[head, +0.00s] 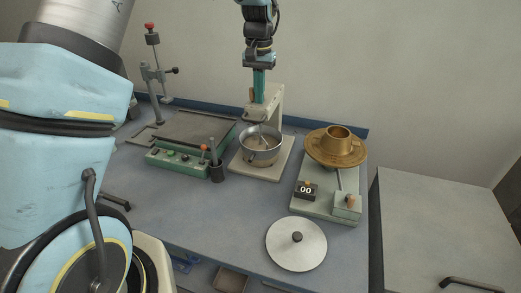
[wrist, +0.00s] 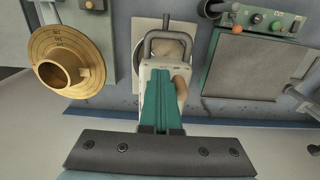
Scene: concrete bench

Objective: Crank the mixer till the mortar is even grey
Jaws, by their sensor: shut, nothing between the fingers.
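The mixer (head: 273,103) is a cream stand on a pale base, with a metal bowl (head: 262,157) under its head. A paddle reaches into the bowl. The bowl's contents are too small and shaded to judge their colour or evenness. A wooden crank knob (head: 252,94) shows at the left of the mixer head; in the wrist view the knob (wrist: 180,86) is just right of the fingers. My gripper (head: 259,96) has teal fingers, shut and empty, pointing down at the mixer head. In the wrist view the fingers (wrist: 161,80) hide part of the head and appear beside the knob, not around it.
Right of the mixer stands a brass flow table (head: 350,157) with a brass mould (head: 338,132) and a counter (head: 307,190) reading 00. A round lid (head: 297,252) lies in front. The front middle bench is clear.

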